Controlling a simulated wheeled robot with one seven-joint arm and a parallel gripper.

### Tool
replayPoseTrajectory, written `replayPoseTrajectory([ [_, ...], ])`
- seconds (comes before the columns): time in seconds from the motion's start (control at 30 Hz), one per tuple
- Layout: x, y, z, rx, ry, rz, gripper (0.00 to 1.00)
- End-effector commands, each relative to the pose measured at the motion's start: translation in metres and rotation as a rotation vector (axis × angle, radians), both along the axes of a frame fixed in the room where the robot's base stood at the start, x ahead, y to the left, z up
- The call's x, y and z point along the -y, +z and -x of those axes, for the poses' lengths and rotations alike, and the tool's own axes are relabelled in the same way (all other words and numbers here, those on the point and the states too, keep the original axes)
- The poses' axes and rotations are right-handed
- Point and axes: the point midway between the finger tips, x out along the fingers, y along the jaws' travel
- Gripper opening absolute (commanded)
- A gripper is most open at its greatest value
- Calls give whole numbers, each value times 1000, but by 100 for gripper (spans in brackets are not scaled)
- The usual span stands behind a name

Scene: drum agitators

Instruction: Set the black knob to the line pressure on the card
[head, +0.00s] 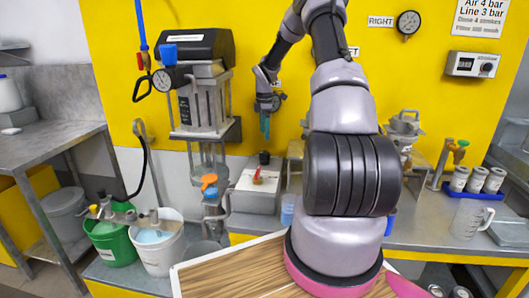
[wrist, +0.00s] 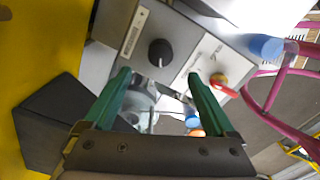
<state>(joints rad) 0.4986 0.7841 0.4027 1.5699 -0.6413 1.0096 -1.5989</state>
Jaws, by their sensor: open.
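The black knob (head: 264,157) stands on top of a grey box (head: 252,201) on the bench. It also shows in the wrist view (wrist: 160,52) as a round knob beside a label. A red lever (head: 257,176) sits next to it on the box. My gripper (head: 265,126) hangs above the knob, apart from it. In the wrist view its green fingers (wrist: 158,75) are open and empty, with the knob beyond the tips. The card (head: 483,17) on the yellow wall reads "Air 4 bar" and "Line 3 bar". The knob's setting is too small to read.
A pump unit (head: 200,95) with a dial gauge (head: 162,81) stands left of the box. Another gauge (head: 408,22) is beside the RIGHT sign. A blue cylinder (wrist: 266,46) stands near the box in the wrist view. My arm hides part of the bench.

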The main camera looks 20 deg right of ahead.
Motion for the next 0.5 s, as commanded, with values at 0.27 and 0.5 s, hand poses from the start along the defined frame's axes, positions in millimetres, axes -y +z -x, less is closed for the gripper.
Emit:
replayPoseTrajectory([
  [0.27, -1, -53, 1, -4, 0, -1, 90],
  [0.5, -1, -87, 1, -2, -2, 0, 90],
])
